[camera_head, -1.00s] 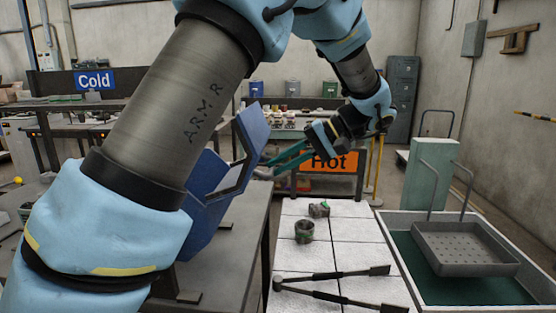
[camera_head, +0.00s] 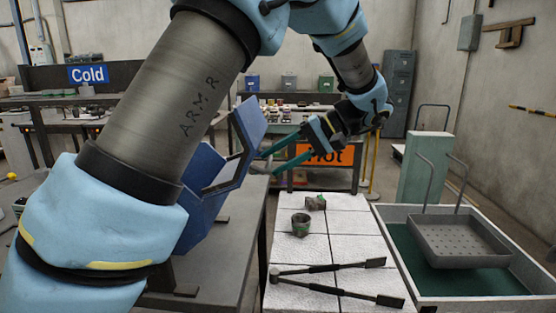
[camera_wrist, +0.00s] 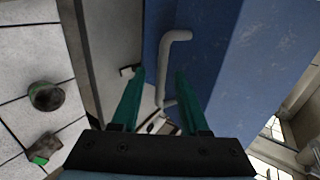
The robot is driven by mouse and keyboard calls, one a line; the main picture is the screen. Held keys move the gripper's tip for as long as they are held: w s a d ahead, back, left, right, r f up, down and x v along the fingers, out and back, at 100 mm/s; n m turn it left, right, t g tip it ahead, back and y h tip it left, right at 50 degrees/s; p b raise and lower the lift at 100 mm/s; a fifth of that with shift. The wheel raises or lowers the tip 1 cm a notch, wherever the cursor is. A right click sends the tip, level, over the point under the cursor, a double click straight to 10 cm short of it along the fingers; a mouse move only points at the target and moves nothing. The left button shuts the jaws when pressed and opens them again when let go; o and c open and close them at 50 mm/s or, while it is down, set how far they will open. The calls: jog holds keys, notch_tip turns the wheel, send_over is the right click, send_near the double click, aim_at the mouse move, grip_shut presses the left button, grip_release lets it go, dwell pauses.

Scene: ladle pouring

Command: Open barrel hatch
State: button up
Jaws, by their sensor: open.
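The blue angular barrel (camera_head: 205,215) stands on the grey table at left, partly hidden behind my arm. Its blue panel also fills much of the wrist view (camera_wrist: 225,60). A bent grey handle (camera_wrist: 162,66) shows against the blue surface there. My gripper (camera_head: 269,163) has teal fingers pointing left, beside the barrel's right side. In the wrist view my gripper (camera_wrist: 159,75) is open, and the handle appears between its fingers. Whether a finger touches the handle I cannot tell. The hatch's edge is not clear in these views.
A tank (camera_head: 515,288) with a perforated tray (camera_head: 460,240) is at right. The orange Hot sign (camera_head: 340,155) is behind my gripper.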

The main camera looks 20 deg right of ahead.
jog(key=b+v, duration=0.2)
jog(key=v, duration=0.9)
jog(key=shift+s, duration=0.1)
